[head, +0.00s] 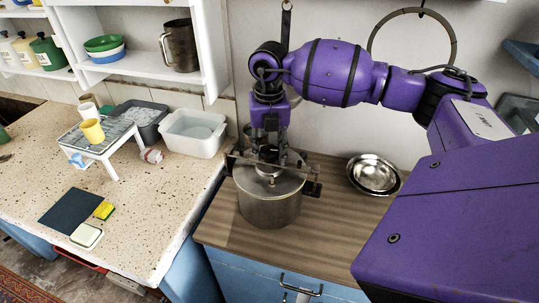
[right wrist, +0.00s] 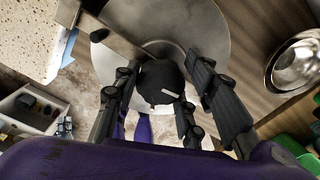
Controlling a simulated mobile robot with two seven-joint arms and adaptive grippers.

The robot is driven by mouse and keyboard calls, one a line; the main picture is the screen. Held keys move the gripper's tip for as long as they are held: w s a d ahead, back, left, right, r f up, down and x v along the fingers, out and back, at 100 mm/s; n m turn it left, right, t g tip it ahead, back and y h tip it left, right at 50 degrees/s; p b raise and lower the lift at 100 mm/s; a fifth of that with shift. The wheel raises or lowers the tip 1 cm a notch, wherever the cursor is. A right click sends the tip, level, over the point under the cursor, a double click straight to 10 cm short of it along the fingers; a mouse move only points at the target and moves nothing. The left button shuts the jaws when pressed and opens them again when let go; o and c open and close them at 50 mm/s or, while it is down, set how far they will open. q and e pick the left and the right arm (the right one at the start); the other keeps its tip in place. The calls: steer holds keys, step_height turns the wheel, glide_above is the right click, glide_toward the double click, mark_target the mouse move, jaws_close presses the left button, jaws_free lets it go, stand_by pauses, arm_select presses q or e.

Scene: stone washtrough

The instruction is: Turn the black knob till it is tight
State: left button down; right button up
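A steel pot (head: 268,206) with a flat lid stands on the brown wooden counter, with a metal bar across its top. The black knob (right wrist: 160,82) sits at the middle of the lid and bar in the right wrist view; it is round with a short white mark. My right gripper (head: 268,158) points down over the pot and hides most of the knob in the head view. In the right wrist view its fingers (right wrist: 160,88) stand on both sides of the knob, apart, with narrow gaps visible beside it. My left gripper is not in view.
Steel bowls (head: 374,174) stand on the counter right of the pot. A white basin (head: 193,133), a grey tub (head: 140,118) and a small rack (head: 98,136) with a yellow cup stand on the speckled worktop (head: 140,205) to the left. The wall is close behind.

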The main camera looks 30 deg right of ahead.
steer(key=shift+c, duration=0.8)
steer(key=shift+r+m+p, duration=0.1)
steer(key=shift+m+p, duration=0.45)
steer(key=shift+m, duration=0.65)
steer(key=shift+m+p, duration=0.3)
steer(key=shift+m, duration=1.3)
steer(key=m, duration=0.4)
steer(key=shift+m, duration=0.3)
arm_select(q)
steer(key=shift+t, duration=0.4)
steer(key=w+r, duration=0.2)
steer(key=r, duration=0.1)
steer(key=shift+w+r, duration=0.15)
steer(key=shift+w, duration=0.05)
arm_select(e)
steer(key=m, duration=0.6)
steer(key=shift+c, duration=0.3)
steer(key=o, duration=0.9)
steer(key=shift+c, duration=0.2)
